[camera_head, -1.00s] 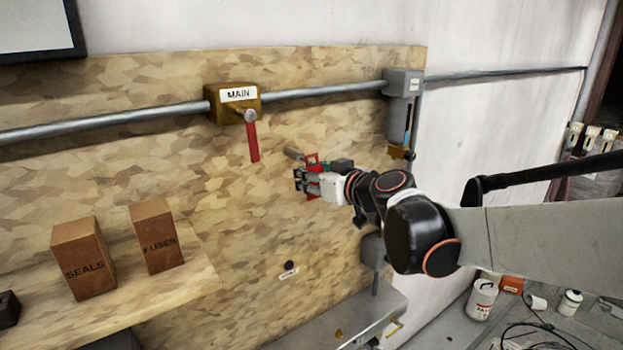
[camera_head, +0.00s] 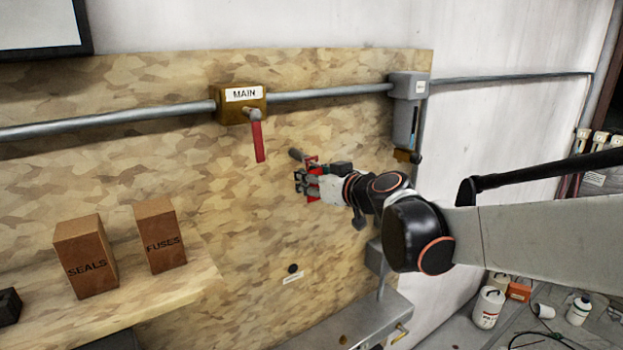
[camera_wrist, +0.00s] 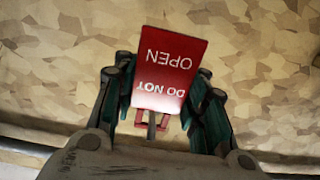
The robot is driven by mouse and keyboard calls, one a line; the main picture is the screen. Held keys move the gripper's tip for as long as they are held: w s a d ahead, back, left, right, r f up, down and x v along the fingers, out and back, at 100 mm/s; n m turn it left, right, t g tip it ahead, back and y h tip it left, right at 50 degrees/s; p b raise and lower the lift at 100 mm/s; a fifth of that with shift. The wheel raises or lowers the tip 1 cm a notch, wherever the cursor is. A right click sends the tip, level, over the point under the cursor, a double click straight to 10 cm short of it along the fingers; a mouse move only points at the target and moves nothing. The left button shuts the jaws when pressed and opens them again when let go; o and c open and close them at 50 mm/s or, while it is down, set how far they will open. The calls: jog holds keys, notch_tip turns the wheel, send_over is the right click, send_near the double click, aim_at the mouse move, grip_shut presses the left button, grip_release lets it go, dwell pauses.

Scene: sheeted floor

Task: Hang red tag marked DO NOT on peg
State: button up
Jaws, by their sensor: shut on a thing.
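The red tag (camera_wrist: 168,65) reads DO NOT OPEN, upside down in the wrist view. My gripper (camera_wrist: 163,80) is shut on it, with a finger at each side. In the head view the tag (camera_head: 312,164) shows partly between and above the fingers of my gripper (camera_head: 303,183). A grey peg (camera_head: 296,154) sticks out of the board right beside the tag's upper end. In the wrist view a grey rod (camera_wrist: 152,126) shows at the tag's open red end. I cannot tell whether it passes through the opening or only lines up with it.
A yellow MAIN box (camera_head: 238,103) with a red lever (camera_head: 257,141) is up and left of my gripper. A grey box (camera_head: 405,105) is to the right. A dark knob (camera_head: 292,268) is below. SEALS (camera_head: 85,256) and FUSES (camera_head: 160,236) boxes stand on a shelf.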

jog(key=o, duration=1.4)
jog(key=shift+o, duration=0.2)
jog(key=v, duration=1.2)
jog(key=s+d+f+m+g+h+b, duration=0.2)
jog(key=s+f+b, duration=0.5)
jog(key=f+b, duration=0.4)
jog(key=s+d+f+m+g+h+b, duration=0.2)
jog(key=s+d+f+h+b, duration=0.2)
jog(key=f, duration=1.9)
jog(key=s+d+f+m+g+h+b, duration=0.2)
jog(key=s+d+f+b, duration=0.5)
jog(key=s+f+b, duration=0.4)
notch_tip(320, 180, down, 6)
jog(key=b, duration=0.7)
jog(key=shift+s+d+m+h+b, duration=0.2)
jog(key=shift+d+m+h+b, duration=0.15)
jog(key=shift+m+h, duration=0.05)
jog(key=shift+r, duration=0.1)
